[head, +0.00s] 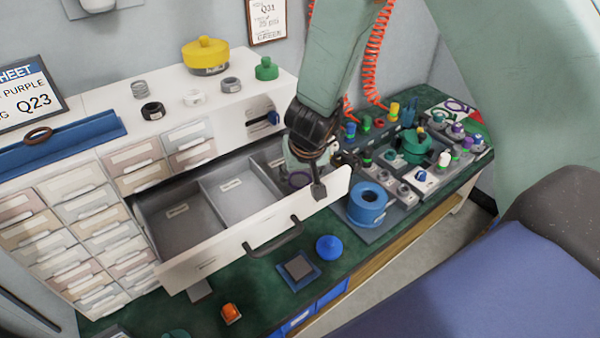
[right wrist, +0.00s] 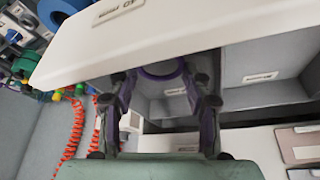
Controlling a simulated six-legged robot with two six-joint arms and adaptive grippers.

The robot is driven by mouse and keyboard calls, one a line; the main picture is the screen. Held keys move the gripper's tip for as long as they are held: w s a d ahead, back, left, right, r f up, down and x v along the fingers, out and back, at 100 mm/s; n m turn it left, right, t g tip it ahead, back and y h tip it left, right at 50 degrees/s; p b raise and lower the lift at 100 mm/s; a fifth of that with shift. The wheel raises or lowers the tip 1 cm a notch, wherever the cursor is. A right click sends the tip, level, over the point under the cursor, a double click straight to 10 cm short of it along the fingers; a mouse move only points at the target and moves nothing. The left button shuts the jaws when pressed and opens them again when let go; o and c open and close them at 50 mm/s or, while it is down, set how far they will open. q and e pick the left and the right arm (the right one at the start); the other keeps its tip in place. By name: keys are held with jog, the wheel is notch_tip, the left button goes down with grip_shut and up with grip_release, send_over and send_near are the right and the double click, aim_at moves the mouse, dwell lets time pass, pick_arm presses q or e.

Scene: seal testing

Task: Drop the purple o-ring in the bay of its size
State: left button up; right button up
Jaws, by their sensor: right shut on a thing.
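The purple o-ring (head: 299,181) is held at the right end of the open white drawer (head: 225,255). In the right wrist view the purple o-ring (right wrist: 162,73) spans the space between the two fingers. My right gripper (head: 306,178) is shut on it, above the right bay, close to the drawer's front wall. The drawer has a left bay (head: 180,225), a middle bay (head: 238,195) and a right bay (head: 268,160), partly hidden by my gripper. Bay labels are too small to read. My left gripper is not in view.
A blue ring-shaped part (head: 367,203) stands right of the drawer, near a block of valves (head: 415,165). A blue knob (head: 328,247) and a dark square pad (head: 299,266) lie before the drawer. Caps and rings sit on the cabinet top (head: 120,88). Red coiled hoses (head: 374,60) hang behind.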

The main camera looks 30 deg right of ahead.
jog(key=shift+w+d+f, duration=0.15)
jog(key=shift+d+f, duration=0.05)
jog(key=shift+f, duration=0.3)
jog(key=o, duration=0.5)
jog(key=shift+a+r, duration=0.1)
jog(key=shift+a, duration=0.05)
jog(key=shift+o, duration=1.4)
jog(key=shift+r, duration=0.45)
jog(key=p+v, duration=0.6)
jog(key=v, duration=0.6)
jog(key=shift+p, duration=0.35)
